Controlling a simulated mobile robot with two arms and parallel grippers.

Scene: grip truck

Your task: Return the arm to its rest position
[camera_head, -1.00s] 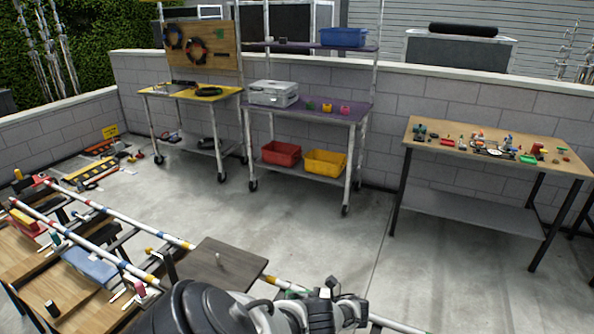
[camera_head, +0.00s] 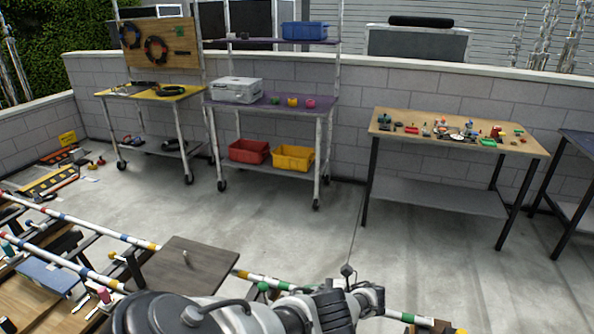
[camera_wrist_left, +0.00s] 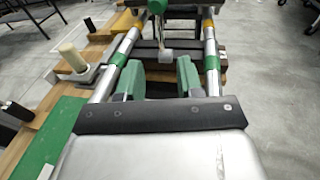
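One of my arms (camera_head: 250,312) crosses the bottom of the head view, bent, with dark joints; no gripper shows there. In the left wrist view my left gripper (camera_wrist_left: 158,74) has two green fingers standing apart, with nothing held between them. The fingers lie between two metal rails (camera_wrist_left: 119,62) with green bands. My right gripper is in neither view.
A dark board (camera_head: 190,270) and banded poles (camera_head: 85,228) lie close at the lower left. A wooden-topped table (camera_head: 400,120) with small items stands right, and a wheeled shelf (camera_head: 265,108) at the back. The concrete floor (camera_head: 290,225) between is open.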

